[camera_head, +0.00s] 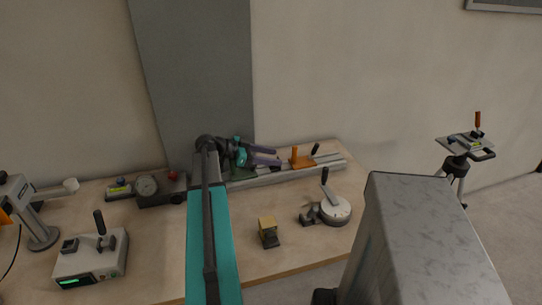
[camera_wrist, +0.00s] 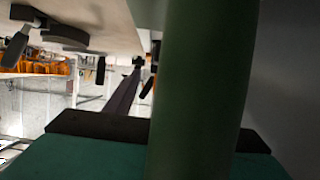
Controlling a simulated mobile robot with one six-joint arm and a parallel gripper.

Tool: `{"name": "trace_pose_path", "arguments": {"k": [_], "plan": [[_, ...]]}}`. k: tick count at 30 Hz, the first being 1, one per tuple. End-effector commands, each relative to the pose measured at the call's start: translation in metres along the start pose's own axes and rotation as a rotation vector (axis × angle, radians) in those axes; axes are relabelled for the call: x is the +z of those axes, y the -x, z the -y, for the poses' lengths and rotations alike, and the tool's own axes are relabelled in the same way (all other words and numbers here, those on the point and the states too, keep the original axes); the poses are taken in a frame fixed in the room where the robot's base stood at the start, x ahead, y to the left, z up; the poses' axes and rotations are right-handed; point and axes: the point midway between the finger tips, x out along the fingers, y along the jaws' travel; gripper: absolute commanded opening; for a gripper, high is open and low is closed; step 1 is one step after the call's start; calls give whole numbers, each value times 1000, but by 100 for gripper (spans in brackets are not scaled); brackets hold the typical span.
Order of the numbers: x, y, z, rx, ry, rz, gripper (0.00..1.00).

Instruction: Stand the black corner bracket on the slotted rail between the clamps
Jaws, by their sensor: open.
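The slotted rail (camera_head: 333,164) runs along the back of the table in the head view. An orange clamp (camera_head: 301,162) with an upright handle stands on it, and a dark handle (camera_head: 315,149) shows beside it. My gripper (camera_head: 278,157) is open over the rail, its two purplish fingers pointing right towards the orange clamp. I see nothing clearly held between them. One finger shows in the wrist view (camera_wrist: 122,97). I cannot pick out the black corner bracket with certainty. My arm hides part of the rail's left end.
A large green shape (camera_wrist: 195,90) blocks much of the wrist view.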

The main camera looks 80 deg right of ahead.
Motion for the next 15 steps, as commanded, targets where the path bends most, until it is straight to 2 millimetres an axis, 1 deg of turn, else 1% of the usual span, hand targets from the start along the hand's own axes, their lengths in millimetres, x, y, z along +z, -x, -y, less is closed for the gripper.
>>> {"name": "trace_pose_path", "arguments": {"k": [1, 5, 6, 15], "plan": [[2, 0, -3, 6, 7, 6, 49], [-4, 4, -2, 4, 5, 5, 49], [-1, 10, -1, 1, 4, 4, 49], [-4, 56, 1, -2, 0, 1, 49]]}}
